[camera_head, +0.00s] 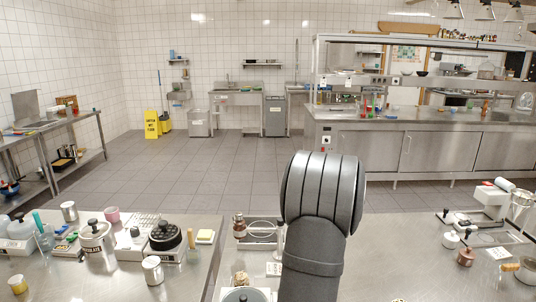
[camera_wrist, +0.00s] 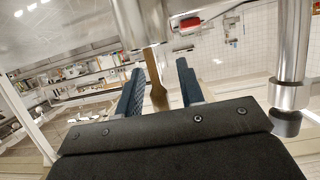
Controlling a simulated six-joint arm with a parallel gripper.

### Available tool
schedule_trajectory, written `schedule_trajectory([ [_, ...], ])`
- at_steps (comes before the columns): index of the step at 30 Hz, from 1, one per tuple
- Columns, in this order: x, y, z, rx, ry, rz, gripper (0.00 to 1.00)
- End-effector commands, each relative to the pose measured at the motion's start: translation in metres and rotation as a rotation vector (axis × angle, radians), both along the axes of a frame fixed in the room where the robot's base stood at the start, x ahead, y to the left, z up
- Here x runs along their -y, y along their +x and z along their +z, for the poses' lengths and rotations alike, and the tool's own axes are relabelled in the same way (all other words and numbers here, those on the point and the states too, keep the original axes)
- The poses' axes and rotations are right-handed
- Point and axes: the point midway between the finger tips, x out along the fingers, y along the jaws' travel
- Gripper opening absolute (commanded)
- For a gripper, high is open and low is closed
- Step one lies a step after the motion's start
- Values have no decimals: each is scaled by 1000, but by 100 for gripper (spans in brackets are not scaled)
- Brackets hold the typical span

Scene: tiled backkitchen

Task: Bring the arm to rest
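In the wrist view my gripper (camera_wrist: 160,85) shows two dark blue fingers standing apart, with a visible gap between them. A brown, paddle-shaped thing (camera_wrist: 157,92) shows in that gap. I cannot tell how far away it is, and no finger visibly touches it. In the head view a thick dark grey link of my arm (camera_head: 322,195) rises at the bottom centre. My gripper itself does not show in that view.
Steel counters hold clutter on both sides: at front left a steel pot (camera_head: 96,240) and a black-lidded container (camera_head: 165,236), at right a white machine (camera_head: 490,203). A yellow floor sign (camera_head: 151,124) stands at the back. The tiled floor (camera_head: 200,180) between is clear.

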Motion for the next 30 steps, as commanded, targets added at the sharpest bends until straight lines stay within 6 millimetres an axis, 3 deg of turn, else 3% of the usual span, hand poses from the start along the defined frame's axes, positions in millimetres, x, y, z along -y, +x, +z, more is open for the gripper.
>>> schedule_trajectory([
  [5,0,0,-2,-1,0,0,35],
  [11,0,-2,-17,-2,1,-1,35],
  [30,-2,-103,24,2,0,-1,35],
])
